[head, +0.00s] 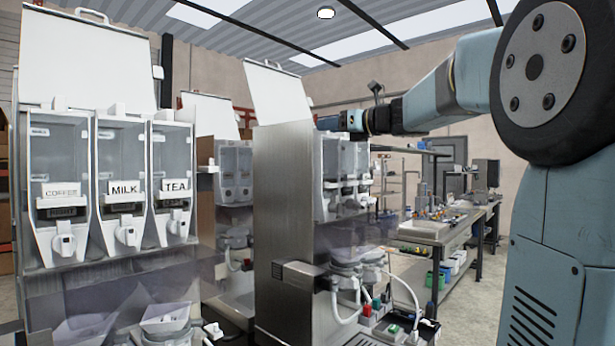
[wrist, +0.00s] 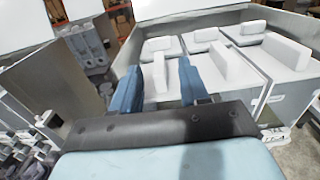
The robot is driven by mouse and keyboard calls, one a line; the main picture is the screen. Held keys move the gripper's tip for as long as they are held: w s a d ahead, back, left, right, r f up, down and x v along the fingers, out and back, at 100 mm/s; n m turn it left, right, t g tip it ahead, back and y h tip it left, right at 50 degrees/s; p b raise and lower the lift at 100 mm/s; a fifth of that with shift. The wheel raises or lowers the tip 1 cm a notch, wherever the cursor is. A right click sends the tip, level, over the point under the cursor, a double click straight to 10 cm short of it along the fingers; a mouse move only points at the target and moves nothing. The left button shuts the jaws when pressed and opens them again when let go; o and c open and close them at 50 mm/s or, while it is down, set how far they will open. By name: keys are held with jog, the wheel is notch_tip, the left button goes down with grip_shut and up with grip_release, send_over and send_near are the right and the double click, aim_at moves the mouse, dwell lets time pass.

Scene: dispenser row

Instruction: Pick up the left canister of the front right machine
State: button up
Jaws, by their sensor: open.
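The front right machine (head: 285,200) stands right of centre in the head view, its lid raised. Its canisters show at a steep angle on its right-hand face, the nearest one (head: 331,160) partly see-through. In the wrist view I look down into an open machine top with three white-lidded canisters. The left canister (wrist: 160,46) has an upright white handle (wrist: 158,74). My gripper (wrist: 157,82) is open and empty, and its two blue fingers appear on either side of this handle. I cannot tell how high above it they are. In the head view my gripper (head: 338,122) is beside the machine's top.
The middle lid (wrist: 202,35) and right lid (wrist: 251,28) stand close by, with grey machine walls around. Another machine (head: 105,190), labelled COFFEE, MILK and TEA, stands at the left. A third machine (head: 232,185) is behind. A workbench (head: 440,235) stands at the right.

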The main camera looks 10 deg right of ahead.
jog(key=shift+f+x, duration=0.15)
jog(key=shift+x, duration=1.25)
jog(key=shift+f+x, duration=0.15)
jog(key=shift+x, duration=1.3)
jog(key=shift+s, duration=0.1)
grip_shut()
jog(key=shift+r, duration=0.1)
